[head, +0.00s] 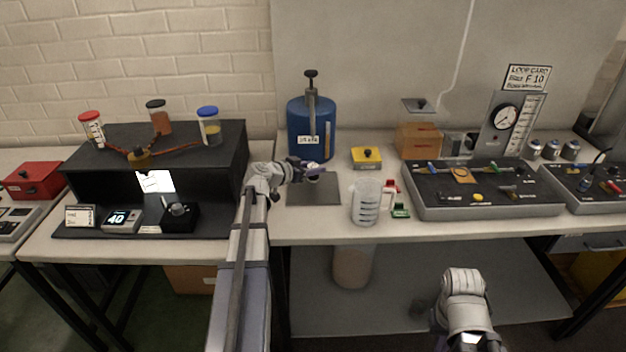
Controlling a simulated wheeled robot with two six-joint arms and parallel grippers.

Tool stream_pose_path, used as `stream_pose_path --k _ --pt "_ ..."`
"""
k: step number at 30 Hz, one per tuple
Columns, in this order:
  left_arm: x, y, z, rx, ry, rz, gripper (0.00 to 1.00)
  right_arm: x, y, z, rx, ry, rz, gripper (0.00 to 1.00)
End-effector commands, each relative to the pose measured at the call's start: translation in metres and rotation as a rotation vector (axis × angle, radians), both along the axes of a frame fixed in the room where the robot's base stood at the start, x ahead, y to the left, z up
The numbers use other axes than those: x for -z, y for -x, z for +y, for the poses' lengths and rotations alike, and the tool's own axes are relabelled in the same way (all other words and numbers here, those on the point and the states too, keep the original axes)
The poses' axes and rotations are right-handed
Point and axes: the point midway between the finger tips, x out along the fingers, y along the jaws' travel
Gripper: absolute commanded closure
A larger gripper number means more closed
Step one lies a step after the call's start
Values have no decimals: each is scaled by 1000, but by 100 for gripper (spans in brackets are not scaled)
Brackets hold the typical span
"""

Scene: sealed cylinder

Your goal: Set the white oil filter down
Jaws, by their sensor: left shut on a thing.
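My left gripper (316,170) reaches in over the grey mat (313,193) on the middle bench. It is shut on a small whitish thing (314,178), which I take to be the white oil filter. Most of it is hidden by the gripper, and I cannot tell whether it touches the mat. My right arm hangs low at the bottom right, in front of the bench; its gripper (441,343) is only partly in view, and its jaws cannot be made out.
A blue tank with a pump (311,140) stands behind the mat. A clear measuring jug (366,203) stands right of it, with a yellow box (366,157) behind. A black instrument panel (480,195) fills the right. A black stand (215,165) is at left.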

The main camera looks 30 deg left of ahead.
Motion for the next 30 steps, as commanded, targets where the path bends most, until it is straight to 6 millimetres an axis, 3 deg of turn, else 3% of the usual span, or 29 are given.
stream_pose_path --k 1,6,19,20,27,30 --pt "12 0 0 0 0 0 100 12 0 0 0 0 0 100" --pt "31 0 0 0 0 0 100 31 0 0 0 0 0 100" --pt "35 0 0 0 0 0 100 35 0 0 0 0 0 100" --pt "34 0 0 0 0 0 54 34 0 0 0 0 0 100" --pt "33 0 0 0 0 0 28 33 0 0 0 0 0 100" --pt "33 0 0 0 0 0 26 33 0 0 0 0 0 100"
